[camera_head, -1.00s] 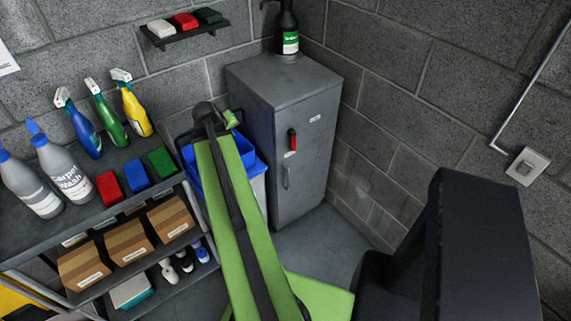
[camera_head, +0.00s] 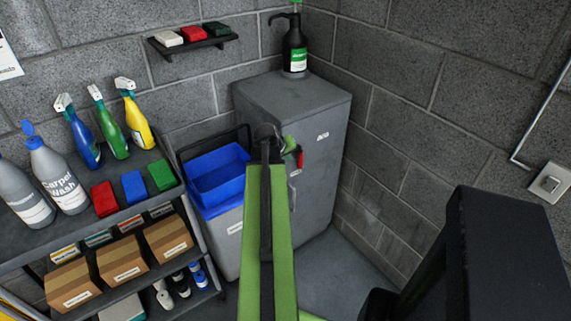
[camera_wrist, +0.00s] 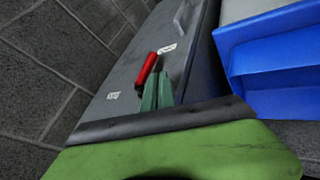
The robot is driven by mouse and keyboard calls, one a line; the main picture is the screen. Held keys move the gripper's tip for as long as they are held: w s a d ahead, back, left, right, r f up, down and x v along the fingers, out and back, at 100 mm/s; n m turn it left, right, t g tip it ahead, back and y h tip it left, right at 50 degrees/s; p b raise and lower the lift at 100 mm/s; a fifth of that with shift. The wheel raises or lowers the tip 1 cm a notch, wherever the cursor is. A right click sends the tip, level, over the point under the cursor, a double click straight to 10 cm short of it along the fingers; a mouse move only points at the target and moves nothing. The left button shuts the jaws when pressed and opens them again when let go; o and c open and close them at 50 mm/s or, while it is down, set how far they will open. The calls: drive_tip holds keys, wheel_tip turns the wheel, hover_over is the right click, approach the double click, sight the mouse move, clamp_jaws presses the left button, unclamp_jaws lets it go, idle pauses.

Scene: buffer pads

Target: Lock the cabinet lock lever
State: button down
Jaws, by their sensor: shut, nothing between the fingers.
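The grey cabinet (camera_head: 318,155) stands in the corner with its door shut. Its red lock lever (camera_head: 300,158) shows on the door front, partly hidden behind my gripper (camera_head: 289,146) in the head view. In the wrist view the red lever (camera_wrist: 148,69) lies just beyond and beside my green fingertips (camera_wrist: 158,90). My fingers are shut and empty. They overlap the lever's lower end in that view; I cannot tell whether they touch it. A small white label (camera_wrist: 167,48) is beside the lever.
A door handle (camera_wrist: 184,17) is near the lever. A blue bin (camera_head: 217,178) stands left of the cabinet, close to my arm. A shelf rack (camera_head: 75,225) with bottles, sponges and boxes is further left. A dark pump bottle (camera_head: 295,50) stands on the cabinet.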

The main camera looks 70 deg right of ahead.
sight(299, 158)
drive_tip(key=b+x, duration=0.4)
drive_tip(key=x, duration=0.3)
